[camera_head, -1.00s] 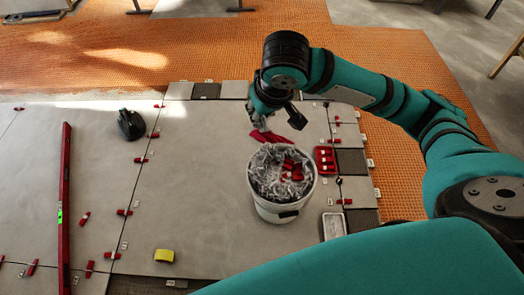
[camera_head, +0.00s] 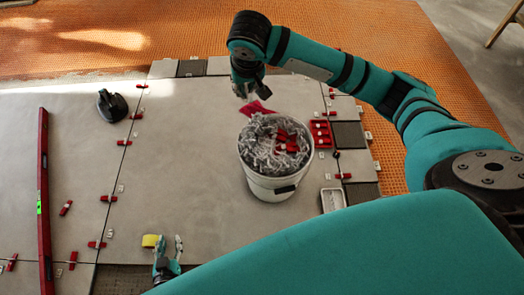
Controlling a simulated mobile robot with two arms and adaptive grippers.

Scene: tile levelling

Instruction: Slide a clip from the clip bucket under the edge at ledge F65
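The clip bucket (camera_head: 268,182) is a white pail filled with pale grey clips (camera_head: 262,150) and several red pieces (camera_head: 288,140). It stands on the large grey tiles right of the picture's middle. My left gripper (camera_head: 169,243) is low in the picture, left of and in front of the bucket, next to a yellow roll-like item. Several red-and-white clips sit along the tile joints. Ledge labels are too small to read, so I cannot pick out F65.
A red level bar (camera_head: 43,190) lies at the left. A black suction-cup tool (camera_head: 111,106) is at the upper left. A red tray (camera_head: 321,133) and a pale tray (camera_head: 332,200) lie right of the bucket. Middle tiles are clear.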

